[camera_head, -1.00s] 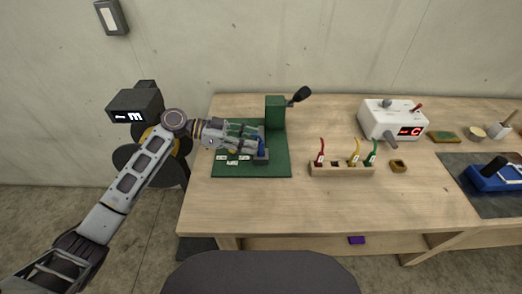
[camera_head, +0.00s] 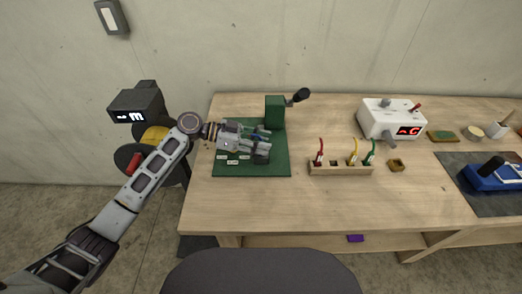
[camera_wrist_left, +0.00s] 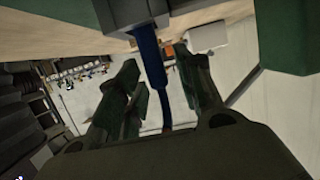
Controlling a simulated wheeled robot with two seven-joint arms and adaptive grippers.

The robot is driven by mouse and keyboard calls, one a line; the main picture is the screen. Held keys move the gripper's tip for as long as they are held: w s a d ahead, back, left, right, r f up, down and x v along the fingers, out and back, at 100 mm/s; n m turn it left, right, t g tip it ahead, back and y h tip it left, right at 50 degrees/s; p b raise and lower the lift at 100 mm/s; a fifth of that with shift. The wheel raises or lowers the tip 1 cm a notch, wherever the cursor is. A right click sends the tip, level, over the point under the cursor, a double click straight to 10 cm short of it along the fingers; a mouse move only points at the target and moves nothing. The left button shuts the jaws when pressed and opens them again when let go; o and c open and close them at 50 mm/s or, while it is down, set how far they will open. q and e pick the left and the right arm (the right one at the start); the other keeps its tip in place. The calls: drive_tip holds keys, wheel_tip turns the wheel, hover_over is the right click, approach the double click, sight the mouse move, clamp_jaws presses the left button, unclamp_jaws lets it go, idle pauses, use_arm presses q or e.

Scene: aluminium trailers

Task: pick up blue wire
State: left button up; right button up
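The blue wire (camera_wrist_left: 151,62) shows in the left wrist view, hanging down from a grey block (camera_wrist_left: 133,14) between my left fingers. The gripper is over the green mat (camera_head: 228,169), just above a dark grey block (camera_head: 262,157). In the left wrist view my left gripper (camera_wrist_left: 156,57) is open, with one finger on each side of the wire and gaps visible between. My right gripper is not in view.
A green press (camera_head: 274,111) with a black lever stands behind the gripper. The front of the table is clear.

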use_arm(q)
drive_tip(key=c, duration=0.5)
clamp_jaws()
drive_tip(key=shift+r, duration=0.85)
wheel_tip(320, 180, up, 4)
drive_tip(key=shift+f+b, duration=0.25)
drive_tip(key=shift+b, duration=0.05)
wheel_tip(320, 180, up, 3)
drive_tip(key=shift+r, duration=0.9)
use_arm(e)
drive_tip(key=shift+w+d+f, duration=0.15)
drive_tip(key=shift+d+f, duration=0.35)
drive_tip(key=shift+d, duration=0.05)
